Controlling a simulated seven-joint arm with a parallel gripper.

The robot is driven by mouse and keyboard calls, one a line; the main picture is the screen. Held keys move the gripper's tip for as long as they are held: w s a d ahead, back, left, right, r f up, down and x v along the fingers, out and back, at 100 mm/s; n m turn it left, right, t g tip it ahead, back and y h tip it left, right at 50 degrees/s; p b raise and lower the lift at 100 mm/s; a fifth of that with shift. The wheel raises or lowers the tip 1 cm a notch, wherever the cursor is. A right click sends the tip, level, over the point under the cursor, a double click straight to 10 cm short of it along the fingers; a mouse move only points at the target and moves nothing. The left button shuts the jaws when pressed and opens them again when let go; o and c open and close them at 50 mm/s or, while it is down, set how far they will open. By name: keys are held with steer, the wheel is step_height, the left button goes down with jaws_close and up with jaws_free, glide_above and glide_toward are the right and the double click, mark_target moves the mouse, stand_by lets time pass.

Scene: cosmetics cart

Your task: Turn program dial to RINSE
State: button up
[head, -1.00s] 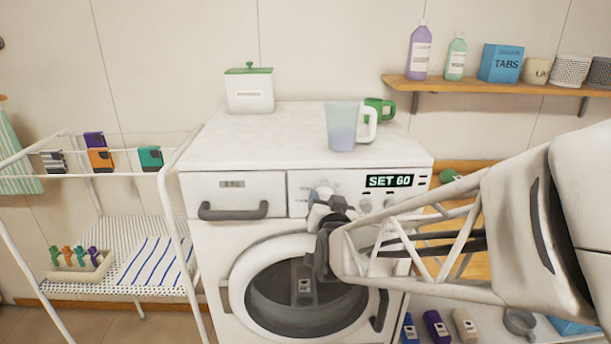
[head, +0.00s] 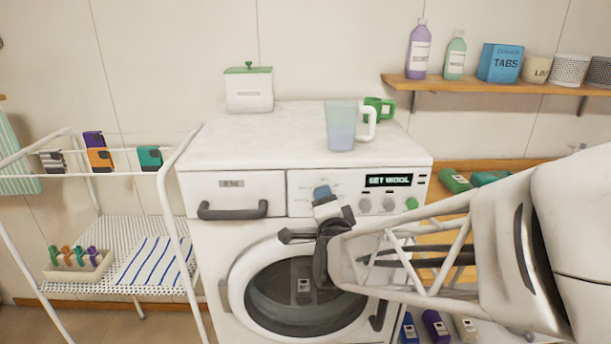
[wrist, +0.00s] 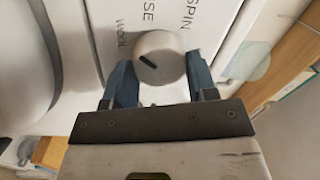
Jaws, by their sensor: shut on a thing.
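The program dial (wrist: 160,46) is a round white knob with a dark pointer mark, on the white front panel of the washing machine (head: 240,182). In the wrist view my gripper (wrist: 160,72) is shut on it, one blue finger on each side. Printed words beside the dial read WOOL, a partly hidden word ending in SE, and SPIN. In the head view my gripper (head: 323,195) is at the panel and covers the dial. The display (head: 389,180) appears to read SET WOOL.
Two smaller knobs (head: 377,204) and a green button (head: 411,203) sit right of my gripper. A drying rack (head: 110,173) stands at left.

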steer(key=m, duration=0.6)
steer(key=shift+f+m+h, duration=0.1)
steer(key=shift+m+h, duration=0.2)
stand_by(0.4)
steer(key=o, duration=0.9)
steer(key=shift+s, duration=0.1)
steer(key=shift+s+d+f, duration=0.1)
steer(key=shift+s+f, duration=0.05)
steer(key=shift+s, duration=1.75)
steer(key=shift+s+f, duration=0.15)
steer(key=shift+s, duration=1.75)
